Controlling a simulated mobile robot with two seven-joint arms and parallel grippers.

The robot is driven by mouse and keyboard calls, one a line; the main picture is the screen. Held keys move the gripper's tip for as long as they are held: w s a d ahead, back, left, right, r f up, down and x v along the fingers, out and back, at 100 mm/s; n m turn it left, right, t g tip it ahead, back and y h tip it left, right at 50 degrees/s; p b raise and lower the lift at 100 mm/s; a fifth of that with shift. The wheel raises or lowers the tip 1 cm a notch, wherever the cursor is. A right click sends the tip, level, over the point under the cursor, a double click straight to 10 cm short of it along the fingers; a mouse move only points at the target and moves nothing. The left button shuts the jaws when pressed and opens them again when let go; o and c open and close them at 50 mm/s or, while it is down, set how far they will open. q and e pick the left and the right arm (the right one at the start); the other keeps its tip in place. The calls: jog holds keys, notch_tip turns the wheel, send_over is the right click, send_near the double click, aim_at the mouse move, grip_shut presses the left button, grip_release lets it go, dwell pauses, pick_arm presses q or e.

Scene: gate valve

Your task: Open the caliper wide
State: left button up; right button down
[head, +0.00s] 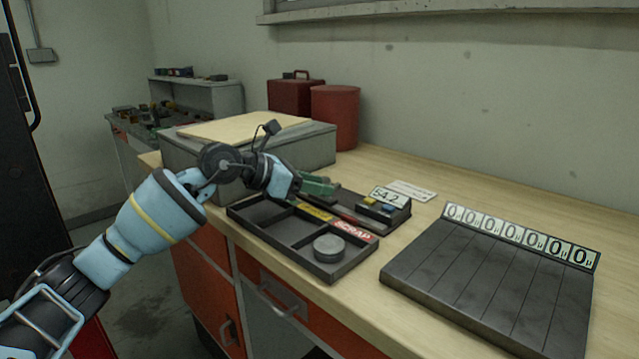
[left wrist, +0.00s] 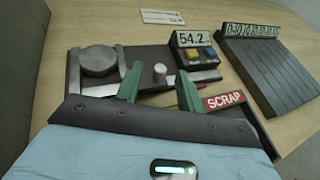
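The caliper (head: 352,216) is a dark bench gauge lying on the wooden bench, with a display (left wrist: 193,38) reading 54.2 and a blue and a yellow button. A small pale knob (left wrist: 160,71) stands to the right of the disc. My left gripper (head: 317,188) is at the caliper's left part in the head view. Its green fingers (left wrist: 159,92) are spread apart with the knob seen between and beyond them; contact cannot be told. My right gripper is not in view.
A dark divided tray (head: 290,240) with a red SCRAP label holds another grey disc (head: 328,247), just in front of the caliper. A slotted dark rack (head: 470,285) with number plates stands to the right. A grey box (head: 310,150) is behind my arm.

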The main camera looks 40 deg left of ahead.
pick_arm(q)
jog(key=shift+w+d+f, duration=0.25)
jog(key=shift+w+f, duration=0.05)
jog(key=shift+w, duration=0.25)
grip_shut()
